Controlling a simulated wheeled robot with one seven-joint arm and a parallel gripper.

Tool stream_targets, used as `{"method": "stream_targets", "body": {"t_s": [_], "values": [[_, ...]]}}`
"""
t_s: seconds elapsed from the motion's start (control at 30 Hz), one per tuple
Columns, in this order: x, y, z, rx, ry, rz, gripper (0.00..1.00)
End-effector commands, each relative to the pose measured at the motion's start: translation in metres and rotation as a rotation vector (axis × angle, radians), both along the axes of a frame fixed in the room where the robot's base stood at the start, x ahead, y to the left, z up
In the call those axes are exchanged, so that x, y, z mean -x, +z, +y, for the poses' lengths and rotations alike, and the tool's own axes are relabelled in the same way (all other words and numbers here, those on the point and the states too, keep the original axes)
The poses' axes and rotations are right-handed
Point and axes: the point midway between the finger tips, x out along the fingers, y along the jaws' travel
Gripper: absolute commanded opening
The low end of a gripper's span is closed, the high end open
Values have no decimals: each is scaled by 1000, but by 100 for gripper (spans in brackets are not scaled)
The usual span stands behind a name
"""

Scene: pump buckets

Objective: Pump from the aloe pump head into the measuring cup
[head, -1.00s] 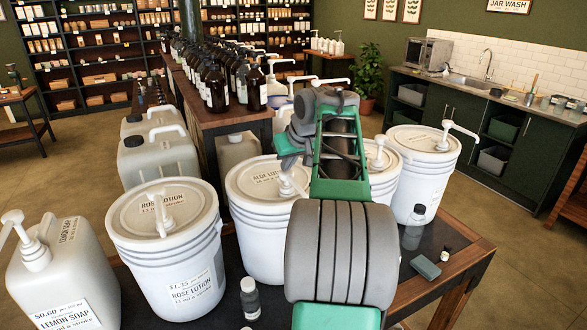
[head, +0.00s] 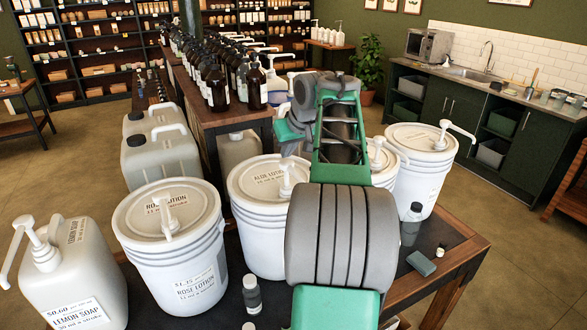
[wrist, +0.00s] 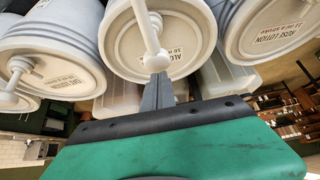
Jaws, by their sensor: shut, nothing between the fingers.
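The aloe lotion bucket (head: 258,240) is white, with a labelled lid and a white pump head (head: 287,183). It stands on the dark table, partly behind my arm. In the wrist view, the aloe lid (wrist: 178,42) is at upper centre, with its white pump (wrist: 153,35) pointing down the picture. My gripper (wrist: 158,80) is shut and empty, its dark fingertips close to the pump's lower end in that view. I cannot tell whether they touch. I cannot make out a measuring cup; my arm hides part of the table.
A rose lotion bucket (head: 172,245) stands to the left, with a lemon soap jug (head: 75,275) beyond it. More white buckets (head: 424,165) stand right. A small capped bottle (head: 252,293) stands in front of the aloe bucket. A grey block (head: 421,263) lies near the right edge.

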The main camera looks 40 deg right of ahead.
Motion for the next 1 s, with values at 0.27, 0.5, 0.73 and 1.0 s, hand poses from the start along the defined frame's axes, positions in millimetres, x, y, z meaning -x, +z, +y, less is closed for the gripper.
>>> {"method": "stream_targets", "body": {"t_s": [0.27, 0.5, 0.73, 1.0], "values": [[0, -11, 0, 0, 0, -1, 0], [0, -16, 0, 0, 0, 0, 0], [0, -31, 0, -1, 1, 2, 0], [0, -47, 0, -3, 1, 4, 0]]}}
